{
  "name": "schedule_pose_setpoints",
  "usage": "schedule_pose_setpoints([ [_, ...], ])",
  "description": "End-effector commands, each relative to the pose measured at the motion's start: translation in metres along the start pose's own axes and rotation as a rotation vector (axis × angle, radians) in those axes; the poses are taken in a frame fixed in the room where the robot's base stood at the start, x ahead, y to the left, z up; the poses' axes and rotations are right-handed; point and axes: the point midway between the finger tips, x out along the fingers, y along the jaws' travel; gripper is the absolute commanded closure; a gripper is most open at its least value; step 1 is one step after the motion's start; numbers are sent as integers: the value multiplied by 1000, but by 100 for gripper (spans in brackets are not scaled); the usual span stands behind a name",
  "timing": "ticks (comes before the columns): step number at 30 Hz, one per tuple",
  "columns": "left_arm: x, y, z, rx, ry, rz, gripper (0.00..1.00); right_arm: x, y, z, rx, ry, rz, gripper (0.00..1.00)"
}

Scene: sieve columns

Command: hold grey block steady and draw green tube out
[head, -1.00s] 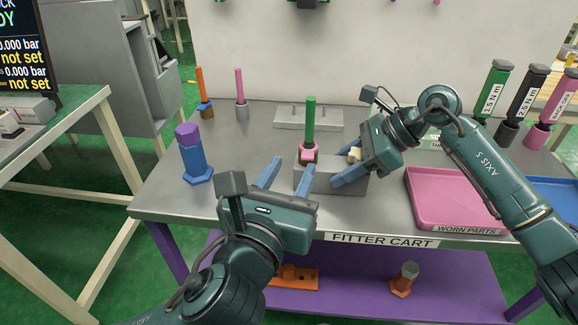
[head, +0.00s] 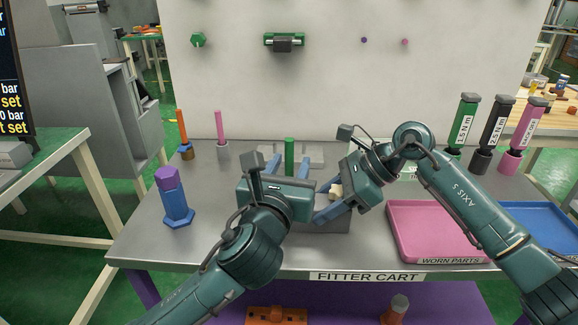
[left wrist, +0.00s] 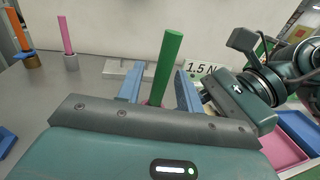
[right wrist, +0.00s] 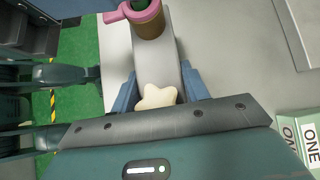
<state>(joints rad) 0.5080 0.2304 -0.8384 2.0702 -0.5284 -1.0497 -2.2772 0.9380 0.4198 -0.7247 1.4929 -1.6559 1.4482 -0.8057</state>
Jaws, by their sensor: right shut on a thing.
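The grey block (head: 337,226) sits on the cart top, partly hidden by my grippers. It also shows in the right wrist view (right wrist: 153,62). My right gripper (head: 324,203) is shut on it, one finger on each side. The green tube (head: 289,155) stands upright from the block's far end; it also shows in the left wrist view (left wrist: 168,62). A pink collar (right wrist: 150,24) and a brown sleeve surround its base. My left gripper (head: 290,162) is open, its fingers on either side of the tube, with gaps showing in the left wrist view.
A cream star-shaped knob (right wrist: 156,97) is on the block near my right gripper. A blue bolt-like piece with purple top (head: 175,198) stands at left. A pink tray (head: 435,250) and blue tray (head: 545,222) lie at right. A grey rack (head: 316,152) is behind.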

Motion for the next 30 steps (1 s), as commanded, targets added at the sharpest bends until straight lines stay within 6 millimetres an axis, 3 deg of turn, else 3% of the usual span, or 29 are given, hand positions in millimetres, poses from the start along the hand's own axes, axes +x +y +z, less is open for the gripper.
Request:
schedule_pose_setpoints([
  [6, 0, 0, 0, 0, 0, 0, 64, 3, 2, -4, 4, 10, 8, 84],
  [19, 0, 0, -1, 0, 1, 0, 99, 4, 2, -5, 5, 10, 8, 84],
  [23, 0, 0, -1, 0, 1, 0, 100, 4, 2, -5, 5, 10, 8, 84],
  [24, 0, 0, -1, 0, 1, 0, 90, 4, 2, -5, 5, 10, 8, 84],
  [28, 0, 0, -1, 0, 1, 0, 100, 4, 2, -5, 5, 10, 8, 84],
  [30, 0, 0, -1, 0, 1, 0, 100, 4, 2, -5, 5, 10, 8, 84],
])
